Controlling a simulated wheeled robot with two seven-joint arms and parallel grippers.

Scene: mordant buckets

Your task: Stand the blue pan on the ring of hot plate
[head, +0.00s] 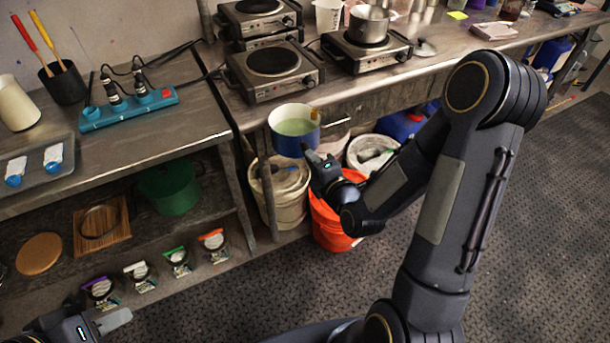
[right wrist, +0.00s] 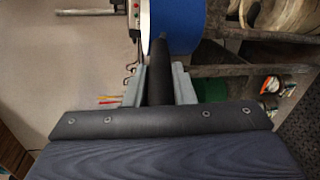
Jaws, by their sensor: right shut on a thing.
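The blue pan (head: 283,143) has a white inside and holds pale green liquid. It is held upright in the air in front of the bench edge. My right gripper (head: 311,160) is shut on its dark handle, which lies between the fingers in the right wrist view (right wrist: 158,88); the blue wall (right wrist: 178,28) is beyond. A hot plate (head: 273,61) with a bare dark ring stands on the bench just behind the pan. Another hot plate (head: 370,62) carries a steel pot (head: 368,25). My left gripper (head: 115,320) is partly in view at the bottom left; its opening is unclear.
More hot plates (head: 260,17) stand stacked at the back. A teal power strip (head: 130,110) with plugs is on the left bench. Under the pan are a cream bucket (head: 285,207) and an orange bucket (head: 328,230).

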